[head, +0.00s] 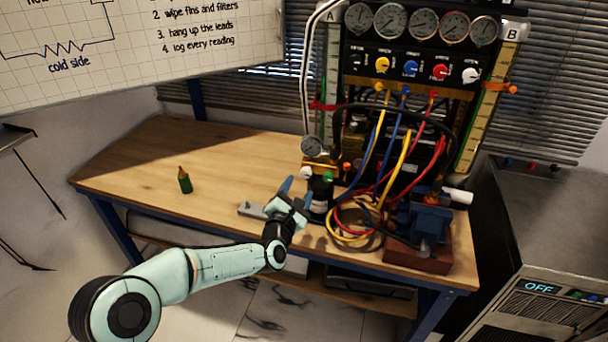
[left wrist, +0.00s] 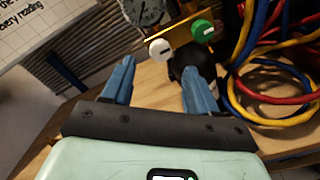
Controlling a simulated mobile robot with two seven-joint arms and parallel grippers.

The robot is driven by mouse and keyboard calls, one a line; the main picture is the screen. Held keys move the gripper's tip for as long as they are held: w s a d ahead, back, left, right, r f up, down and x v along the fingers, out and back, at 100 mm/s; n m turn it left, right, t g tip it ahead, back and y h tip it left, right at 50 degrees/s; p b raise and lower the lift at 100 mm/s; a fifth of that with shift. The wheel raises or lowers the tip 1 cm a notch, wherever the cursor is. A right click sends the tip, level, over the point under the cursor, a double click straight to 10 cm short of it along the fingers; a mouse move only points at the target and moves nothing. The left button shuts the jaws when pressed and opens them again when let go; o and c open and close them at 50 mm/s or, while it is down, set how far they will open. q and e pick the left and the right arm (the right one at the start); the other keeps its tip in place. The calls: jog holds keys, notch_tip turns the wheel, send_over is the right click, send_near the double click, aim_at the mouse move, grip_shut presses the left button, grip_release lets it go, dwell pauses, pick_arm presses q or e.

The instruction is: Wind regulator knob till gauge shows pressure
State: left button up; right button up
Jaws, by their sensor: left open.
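A small round gauge (head: 312,146) stands at the rig's lower left. In the left wrist view the gauge (left wrist: 145,9) is cut by the top edge, and I cannot read its pressure. Below it are a white knob (head: 306,173), a green knob (head: 328,177) and a black knob-like body (head: 320,195). Which one is the regulator knob is unclear. My left gripper (head: 297,195) is open and empty, just left of the black body. In the left wrist view, the white knob (left wrist: 161,50) shows beyond the gap between the fingers (left wrist: 158,70). My right gripper is not in view.
Looped red, blue and yellow hoses (head: 360,225) lie right of the gripper, beside a blue vise (head: 425,225) on a brown block. A green bottle (head: 185,181) stands on the left of the wooden bench (head: 140,165), which is mostly clear there.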

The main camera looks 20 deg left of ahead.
aim_at(305, 175)
pick_arm(q)
jog(key=w+p, duration=0.1)
jog(key=w, duration=0.5)
jog(key=shift+w+d, duration=0.1)
jog(key=shift+w, duration=0.2)
jog(key=shift+c, duration=0.3)
jog(key=c, duration=1)
